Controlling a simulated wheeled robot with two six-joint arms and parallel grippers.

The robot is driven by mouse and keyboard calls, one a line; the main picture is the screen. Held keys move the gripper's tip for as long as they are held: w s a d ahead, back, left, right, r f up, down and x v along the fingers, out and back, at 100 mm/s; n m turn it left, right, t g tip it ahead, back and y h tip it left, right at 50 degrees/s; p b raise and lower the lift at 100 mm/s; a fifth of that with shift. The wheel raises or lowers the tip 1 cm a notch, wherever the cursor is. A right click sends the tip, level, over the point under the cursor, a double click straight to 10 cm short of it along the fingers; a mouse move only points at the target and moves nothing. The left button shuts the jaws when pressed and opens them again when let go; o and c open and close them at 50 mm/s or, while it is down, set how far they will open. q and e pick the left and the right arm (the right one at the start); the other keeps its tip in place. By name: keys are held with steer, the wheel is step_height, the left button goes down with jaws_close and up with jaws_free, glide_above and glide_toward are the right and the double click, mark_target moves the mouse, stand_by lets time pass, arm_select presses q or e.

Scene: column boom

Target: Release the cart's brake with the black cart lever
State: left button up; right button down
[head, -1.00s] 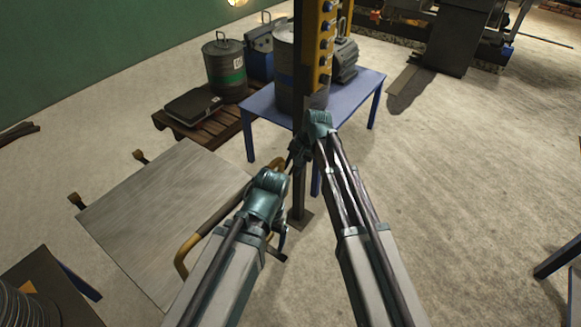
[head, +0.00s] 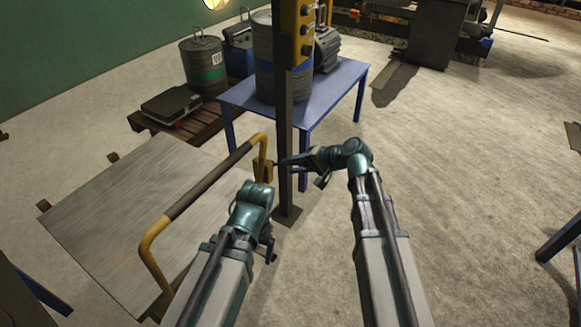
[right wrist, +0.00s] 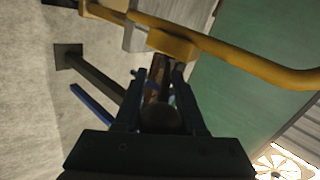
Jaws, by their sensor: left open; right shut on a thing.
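The cart (head: 120,205) has a grey flat deck and a yellow push handle (head: 153,245) with a black grip. At the handle's right end is a yellow block (head: 265,172). My right gripper (head: 284,162) points left at this block. In the right wrist view its fingers (right wrist: 158,76) are shut on a dark, brownish lever (right wrist: 156,88) beside the yellow block (right wrist: 172,44); the fingers hide part of it. In the head view the lever is too small to make out. My left gripper (head: 268,247) is open and empty, low and right of the handle.
A dark post (head: 285,150) with a yellow control box (head: 297,30) stands just behind my right gripper. Behind it is a blue table (head: 325,95) with a drum (head: 270,60). A pallet (head: 150,125) holds another drum (head: 203,65).

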steer(key=shift+s+d+f+b, duration=0.15)
steer(key=shift+s+f+b, duration=0.15)
steer(key=shift+f, duration=0.2)
stand_by(1.2)
steer(key=c, duration=0.6)
jaws_free()
steer(key=shift+w, duration=0.1)
steer(key=d+f+p+v, duration=0.1)
steer(key=p+v, duration=0.2)
steer(key=v, duration=0.4)
steer(key=s+f+p+v, duration=0.1)
steer(key=f+p+v, duration=0.1)
steer(key=v, duration=0.6)
steer(key=shift+s+d+p, duration=0.2)
steer(key=shift+d+p, duration=0.2)
steer(key=shift+d, duration=0.15)
steer(key=shift+r, duration=0.15)
